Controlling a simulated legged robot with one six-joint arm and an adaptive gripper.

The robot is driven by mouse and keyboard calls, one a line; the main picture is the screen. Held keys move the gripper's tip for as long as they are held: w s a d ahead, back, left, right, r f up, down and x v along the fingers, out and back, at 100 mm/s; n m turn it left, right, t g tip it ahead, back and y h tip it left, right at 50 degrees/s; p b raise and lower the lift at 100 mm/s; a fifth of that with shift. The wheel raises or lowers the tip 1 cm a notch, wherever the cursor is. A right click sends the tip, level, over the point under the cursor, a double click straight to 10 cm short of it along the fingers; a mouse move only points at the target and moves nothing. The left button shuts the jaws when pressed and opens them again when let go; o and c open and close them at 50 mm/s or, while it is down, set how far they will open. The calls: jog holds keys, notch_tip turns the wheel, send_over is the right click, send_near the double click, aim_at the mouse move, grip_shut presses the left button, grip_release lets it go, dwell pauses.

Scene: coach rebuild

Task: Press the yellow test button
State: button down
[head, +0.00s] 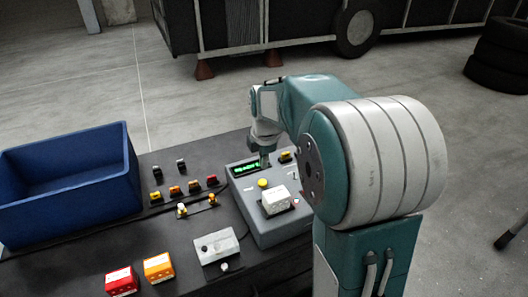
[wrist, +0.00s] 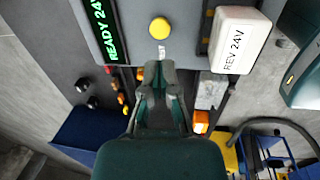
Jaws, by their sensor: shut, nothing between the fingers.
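The yellow test button (head: 263,183) is a round cap on the sloped top of a grey tester box (head: 262,231). In the wrist view the button (wrist: 160,28) lies straight beyond my fingertips, with a visible gap between them. My gripper (head: 265,160) is over the far part of the box, beside the green display (head: 245,169). In the wrist view my gripper (wrist: 160,72) is shut and empty. The display (wrist: 97,30) shows "READY 24" in part. A white block labelled "REV 24V" (wrist: 234,42) sits beside the button.
A blue bin (head: 70,205) stands at the left of the dark bench. Several small coloured parts (head: 175,190) lie between bin and tester. A grey box (head: 217,248), a red box (head: 121,281) and an orange box (head: 158,268) are nearer the front.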

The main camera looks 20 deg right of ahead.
aim_at(262, 182)
jog(key=f, duration=0.5)
jog(key=w+f, duration=0.1)
jog(key=f, duration=0.1)
jog(key=shift+f, duration=0.15)
